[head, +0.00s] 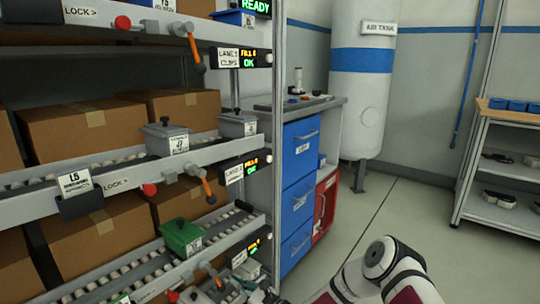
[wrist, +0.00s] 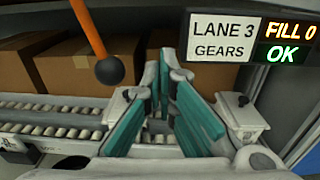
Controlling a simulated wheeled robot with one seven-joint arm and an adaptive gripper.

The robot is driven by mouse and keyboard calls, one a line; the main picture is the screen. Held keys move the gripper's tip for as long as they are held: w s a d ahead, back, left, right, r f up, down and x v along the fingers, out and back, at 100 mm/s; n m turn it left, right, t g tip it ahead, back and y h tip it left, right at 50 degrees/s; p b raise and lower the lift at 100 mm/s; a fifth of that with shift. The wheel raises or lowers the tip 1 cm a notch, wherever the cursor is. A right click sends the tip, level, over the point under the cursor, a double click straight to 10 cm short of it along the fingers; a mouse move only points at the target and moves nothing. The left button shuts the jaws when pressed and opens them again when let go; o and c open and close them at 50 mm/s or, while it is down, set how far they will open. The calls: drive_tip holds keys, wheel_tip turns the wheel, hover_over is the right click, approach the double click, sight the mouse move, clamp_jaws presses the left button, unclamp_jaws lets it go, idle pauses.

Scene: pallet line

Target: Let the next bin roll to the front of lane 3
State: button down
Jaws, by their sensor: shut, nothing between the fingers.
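My gripper (wrist: 165,75) is shut and empty, with teal fingers. In the wrist view it is in front of the lane with the LANE 3 GEARS sign (wrist: 222,38). A pale grey bin (wrist: 243,115) appears right of the fingers and another (wrist: 117,105) left of them, both partly covered. An orange lever with a black knob (wrist: 109,70) hangs up and left of the fingers, apart from them. The rollers (wrist: 45,112) left of the bins look bare. In the head view my gripper (head: 225,290) is low by the rack, partly cut off.
The display (wrist: 287,40) reads FILL 0, OK. Cardboard boxes (wrist: 85,65) stand behind the rollers. Higher lanes hold a green bin (head: 181,236) and grey bins (head: 167,140). A blue drawer cabinet (head: 300,160) stands right of the rack. Floor (head: 400,215) beyond it is clear.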

drive_tip(key=shift+s+a+p, duration=1.95)
drive_tip(key=shift+s+a, duration=0.4)
drive_tip(key=shift+s, duration=0.6)
drive_tip(key=w+p+v, duration=0.1)
drive_tip(key=p+v, duration=0.2)
drive_tip(key=v, duration=0.5)
drive_tip(key=shift+d, duration=0.4)
